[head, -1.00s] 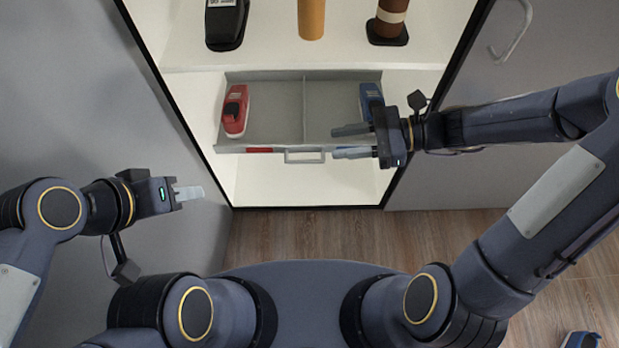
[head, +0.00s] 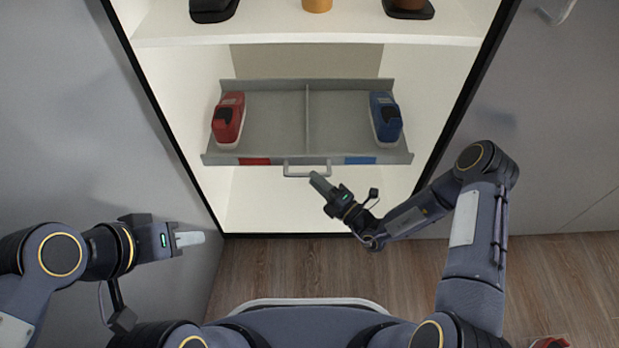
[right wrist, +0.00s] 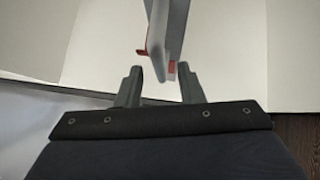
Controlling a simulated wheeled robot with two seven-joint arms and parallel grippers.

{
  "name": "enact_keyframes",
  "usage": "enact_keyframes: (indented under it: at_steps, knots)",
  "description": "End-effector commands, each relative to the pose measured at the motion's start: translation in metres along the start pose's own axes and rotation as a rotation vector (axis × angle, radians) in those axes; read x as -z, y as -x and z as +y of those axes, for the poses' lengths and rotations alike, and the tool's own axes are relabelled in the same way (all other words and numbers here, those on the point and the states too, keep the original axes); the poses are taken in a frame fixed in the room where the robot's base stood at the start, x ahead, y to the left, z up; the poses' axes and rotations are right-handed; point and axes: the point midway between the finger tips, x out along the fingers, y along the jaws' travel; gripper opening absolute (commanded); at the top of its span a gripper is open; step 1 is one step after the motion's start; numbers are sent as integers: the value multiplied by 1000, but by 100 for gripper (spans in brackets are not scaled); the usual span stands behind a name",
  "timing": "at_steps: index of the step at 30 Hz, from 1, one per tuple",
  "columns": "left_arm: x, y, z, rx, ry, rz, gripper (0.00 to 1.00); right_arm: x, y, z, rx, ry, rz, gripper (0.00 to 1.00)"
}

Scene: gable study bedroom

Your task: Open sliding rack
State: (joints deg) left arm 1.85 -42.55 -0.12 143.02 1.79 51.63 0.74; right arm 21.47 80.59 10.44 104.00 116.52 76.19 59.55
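The sliding rack (head: 306,158) is a grey, shallow tray on the lower level of an open white cabinet. A divider splits it in two. A red item (head: 228,120) lies in its left compartment and a blue item (head: 386,119) in its right one. A pale bar handle (head: 307,172) sits mid-front, between red and blue labels. My right gripper (head: 318,181) is at the handle's right part. In the right wrist view its fingers (right wrist: 160,86) are open, with the handle in front of and partly between them. My left gripper (head: 190,239) hangs empty, far left of the rack; its finger gap is unclear.
A white shelf (head: 300,31) with dark and orange items runs above the rack. The cabinet has dark-edged sides. The space below the rack is empty. Grey panels flank the cabinet, and wood floor (head: 270,265) lies in front.

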Motion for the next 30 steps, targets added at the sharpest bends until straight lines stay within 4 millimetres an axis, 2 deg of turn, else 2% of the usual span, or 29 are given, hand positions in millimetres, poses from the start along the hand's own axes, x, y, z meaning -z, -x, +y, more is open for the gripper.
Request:
enact_keyframes:
  at_steps: [3,7,17,25,30]
  knots:
    - [-4,-7,-3,0,0,0,36,1,-18,-2,-2,5,4,34]
    - [-5,-9,-4,0,0,0,36,1,-29,-1,-1,3,3,34]
    - [-5,-9,-4,0,0,0,36,0,-33,0,0,2,2,34]
    - [-5,-9,-4,0,0,0,36,0,-33,0,0,2,2,0]
    - [-5,-9,-4,0,0,0,36,0,-33,0,0,2,2,0]
